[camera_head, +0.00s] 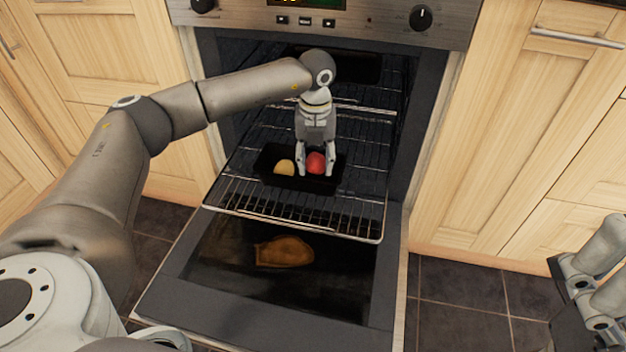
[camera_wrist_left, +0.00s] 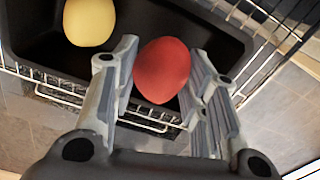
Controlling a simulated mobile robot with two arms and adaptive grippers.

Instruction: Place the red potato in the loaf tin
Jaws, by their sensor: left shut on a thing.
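The red potato (camera_head: 316,163) is between the fingers of my left gripper (camera_head: 316,170), which is shut on it. In the left wrist view the red potato (camera_wrist_left: 162,70) sits between the two finger pairs (camera_wrist_left: 160,90), over the near side of the tin. The black loaf tin (camera_head: 262,160) rests on the pulled-out oven rack, and its dark wall shows in the left wrist view (camera_wrist_left: 222,40). I cannot tell whether the potato touches the tin's floor. Part of my right gripper (camera_head: 590,285) shows at the lower right edge; its fingertips are unclear.
A yellow potato (camera_head: 284,167) lies in the left part of the tin. The wire rack (camera_head: 245,203) sticks out above the lowered oven door (camera_head: 260,318). An orange-brown patch (camera_head: 284,251) shows on the door. Wooden cabinets (camera_head: 530,130) flank the oven.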

